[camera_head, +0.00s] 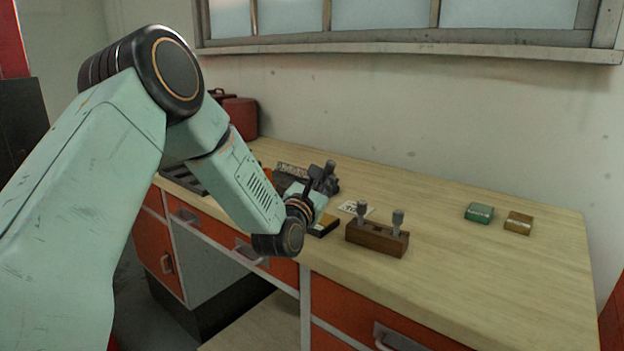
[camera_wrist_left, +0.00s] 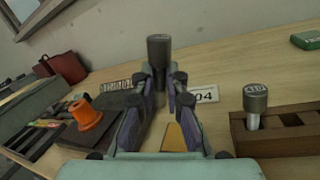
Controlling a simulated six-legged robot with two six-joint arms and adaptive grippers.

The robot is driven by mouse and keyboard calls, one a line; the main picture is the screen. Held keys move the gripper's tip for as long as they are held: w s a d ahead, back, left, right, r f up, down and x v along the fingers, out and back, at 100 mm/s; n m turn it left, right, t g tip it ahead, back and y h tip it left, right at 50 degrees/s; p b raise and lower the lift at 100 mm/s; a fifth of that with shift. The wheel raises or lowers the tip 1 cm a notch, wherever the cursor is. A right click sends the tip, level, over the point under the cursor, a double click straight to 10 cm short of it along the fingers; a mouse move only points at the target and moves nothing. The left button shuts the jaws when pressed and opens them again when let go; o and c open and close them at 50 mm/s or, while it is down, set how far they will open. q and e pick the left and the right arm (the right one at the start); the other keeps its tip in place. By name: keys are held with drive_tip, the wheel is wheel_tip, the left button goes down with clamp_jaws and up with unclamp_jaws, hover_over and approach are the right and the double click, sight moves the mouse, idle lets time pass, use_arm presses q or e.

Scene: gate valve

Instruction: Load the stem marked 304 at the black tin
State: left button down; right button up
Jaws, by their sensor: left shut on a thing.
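My left gripper (camera_head: 322,182) is shut on a stem with a dark grey cylindrical head (camera_head: 330,166), held upright above the bench. In the left wrist view the stem's head (camera_wrist_left: 159,48) rises between the fingers (camera_wrist_left: 162,88); no mark on it is readable. A white card ending in 04 (camera_wrist_left: 205,95) lies flat behind the right finger; it also shows in the head view (camera_head: 352,207). A low dark box with a yellow top (camera_head: 323,226) sits beneath the gripper, partly hidden; I cannot tell whether it is the black tin. My right gripper is out of view.
A green tin (camera_head: 479,212) and a brown tin (camera_head: 518,223) stand at the right. The bench's right front is clear.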

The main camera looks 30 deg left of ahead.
use_arm(q)
drive_tip(key=f, duration=0.1)
drive_tip(key=f+b, duration=0.1)
drive_tip(key=f, duration=0.1)
drive_tip(key=f+b, duration=0.1)
drive_tip(key=shift+w+d+f, duration=0.15)
drive_tip(key=shift+d+f, duration=0.1)
drive_tip(key=shift+d, duration=0.1)
drive_tip(key=shift+a+f+b, duration=0.1)
drive_tip(key=shift+f+b, duration=0.35)
drive_tip(key=shift+f, duration=0.05)
drive_tip(key=shift+f, duration=0.25)
drive_tip(key=shift+f+b, duration=0.4)
drive_tip(key=shift+b, duration=0.25)
idle(0.5)
